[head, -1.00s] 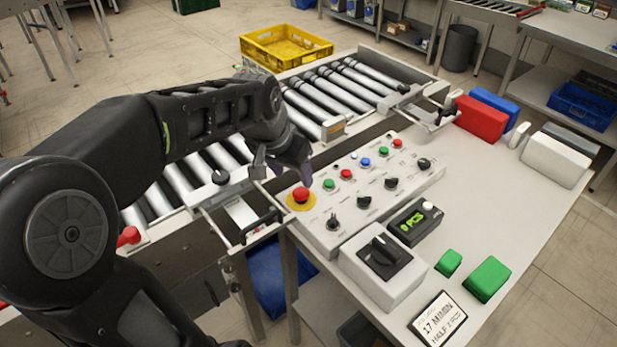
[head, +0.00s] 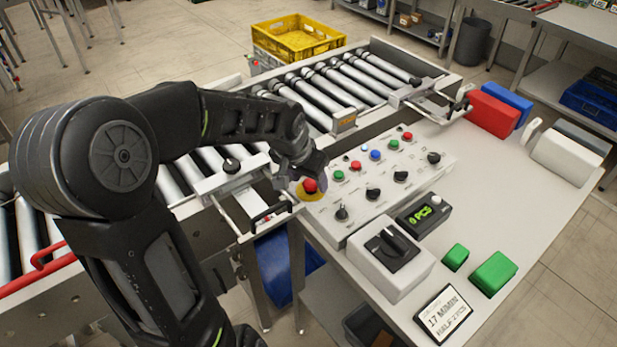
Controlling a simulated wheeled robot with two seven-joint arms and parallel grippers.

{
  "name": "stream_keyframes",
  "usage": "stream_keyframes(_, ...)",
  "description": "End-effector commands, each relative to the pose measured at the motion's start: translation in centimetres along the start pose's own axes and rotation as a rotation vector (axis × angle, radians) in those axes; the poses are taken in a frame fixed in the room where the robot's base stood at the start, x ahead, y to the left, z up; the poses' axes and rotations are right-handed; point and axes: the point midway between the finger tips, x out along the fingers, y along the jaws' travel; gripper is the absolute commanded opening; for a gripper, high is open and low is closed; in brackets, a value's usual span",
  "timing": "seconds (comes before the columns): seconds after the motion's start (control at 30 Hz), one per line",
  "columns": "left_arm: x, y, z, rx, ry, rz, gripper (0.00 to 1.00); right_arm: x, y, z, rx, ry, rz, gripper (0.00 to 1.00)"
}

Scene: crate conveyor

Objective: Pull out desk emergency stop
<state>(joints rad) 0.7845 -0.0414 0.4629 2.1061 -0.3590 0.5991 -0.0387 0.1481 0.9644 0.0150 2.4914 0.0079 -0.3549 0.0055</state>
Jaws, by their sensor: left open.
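The desk emergency stop (head: 310,186) is a red mushroom button on a yellow ring at the near left end of the grey control panel (head: 420,176). My left gripper (head: 298,182) is at the button, with its fingers open and pointing down. One finger shows on the left of the button and part of another shows behind it. Whether the fingers touch the button cannot be told. My right gripper is not in view.
The panel carries several coloured buttons and black knobs. A white box with a black rotary switch (head: 389,250), a counter display (head: 424,214) and green blocks (head: 493,272) stand on the desk. The roller conveyor (head: 330,90) runs behind, with a yellow crate (head: 298,38) beyond it.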

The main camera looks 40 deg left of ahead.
Motion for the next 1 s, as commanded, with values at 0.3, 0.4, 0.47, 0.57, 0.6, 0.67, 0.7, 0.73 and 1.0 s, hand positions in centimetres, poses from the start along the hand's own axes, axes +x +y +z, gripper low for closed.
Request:
stream_keyframes(0.3,0.03,0.00,0.01,0.000,0.000,0.000,0.48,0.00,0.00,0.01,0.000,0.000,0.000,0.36)
stream_keyframes(0.4,0.03,-0.01,0.01,0.000,0.000,0.000,0.39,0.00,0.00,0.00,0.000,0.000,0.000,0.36)
stream_keyframes(0.47,0.03,-0.01,0.02,0.000,0.000,0.000,0.34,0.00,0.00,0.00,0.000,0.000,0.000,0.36)
stream_keyframes(0.57,0.02,-0.01,0.02,0.000,0.000,0.000,0.26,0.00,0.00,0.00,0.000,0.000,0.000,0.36)
stream_keyframes(0.6,0.02,-0.01,0.01,0.000,0.000,0.000,0.23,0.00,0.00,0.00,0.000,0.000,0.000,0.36)
stream_keyframes(0.67,0.02,-0.01,0.02,0.000,0.000,0.000,0.18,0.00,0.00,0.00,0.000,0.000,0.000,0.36)
stream_keyframes(0.7,0.02,-0.01,0.02,0.000,-0.001,0.000,0.15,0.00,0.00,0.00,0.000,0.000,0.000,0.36)
stream_keyframes(0.73,0.02,0.00,0.02,0.000,-0.001,0.000,0.12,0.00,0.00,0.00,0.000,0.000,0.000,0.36)
stream_keyframes(1.0,0.01,0.00,0.02,0.000,-0.001,0.000,0.00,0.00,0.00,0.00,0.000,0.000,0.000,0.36)
